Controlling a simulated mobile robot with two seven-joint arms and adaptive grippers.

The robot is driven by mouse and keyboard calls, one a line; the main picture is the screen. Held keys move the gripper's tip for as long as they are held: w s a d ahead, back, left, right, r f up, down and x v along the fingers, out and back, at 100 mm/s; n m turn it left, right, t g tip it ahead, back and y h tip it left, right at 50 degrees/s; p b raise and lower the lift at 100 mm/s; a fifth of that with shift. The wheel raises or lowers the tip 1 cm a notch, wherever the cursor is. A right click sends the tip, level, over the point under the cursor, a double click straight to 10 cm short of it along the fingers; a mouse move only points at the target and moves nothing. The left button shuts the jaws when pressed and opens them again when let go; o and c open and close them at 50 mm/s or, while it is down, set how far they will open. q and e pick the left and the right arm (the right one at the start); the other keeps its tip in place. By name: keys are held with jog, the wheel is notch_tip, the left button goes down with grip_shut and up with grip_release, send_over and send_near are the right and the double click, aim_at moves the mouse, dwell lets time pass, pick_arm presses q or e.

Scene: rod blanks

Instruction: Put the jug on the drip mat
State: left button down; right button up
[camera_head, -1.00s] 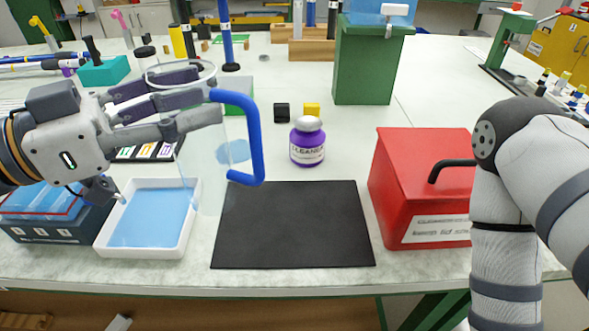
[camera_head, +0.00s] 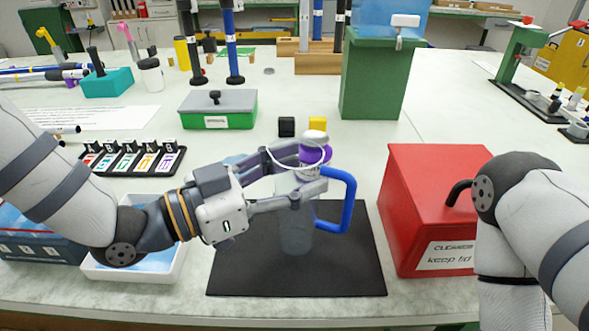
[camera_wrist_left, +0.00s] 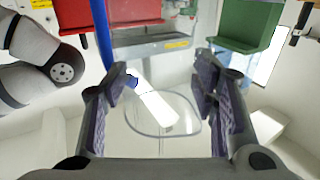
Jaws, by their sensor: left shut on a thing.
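The jug (camera_head: 297,229) is clear with a blue handle (camera_head: 346,206) on its right side. It is upright over the black drip mat (camera_head: 352,268), and I cannot tell whether its base touches the mat. My left gripper (camera_head: 312,172) is shut on the jug near its top, from the left. In the left wrist view the jug's round rim (camera_wrist_left: 163,133) lies between the two fingers (camera_wrist_left: 157,95). My right gripper is not in view; only my right arm shows at the right.
A red bin (camera_head: 425,200) stands right of the mat. A purple cleaner bottle (camera_head: 316,150) is behind the jug, partly hidden. A white tray (camera_head: 170,272) with blue inside is at the left. A grey-lidded green box (camera_head: 219,108) and a green bin (camera_head: 376,85) stand farther back.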

pick_arm(q)
jog(key=c, duration=0.7)
grip_release()
jog(key=shift+r, duration=0.15)
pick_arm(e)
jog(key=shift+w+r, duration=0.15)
pick_arm(q)
jog(key=shift+a, duration=0.1)
jog(key=p+v, duration=0.1)
jog(key=v, duration=1.1)
jog(key=shift+s, duration=0.1)
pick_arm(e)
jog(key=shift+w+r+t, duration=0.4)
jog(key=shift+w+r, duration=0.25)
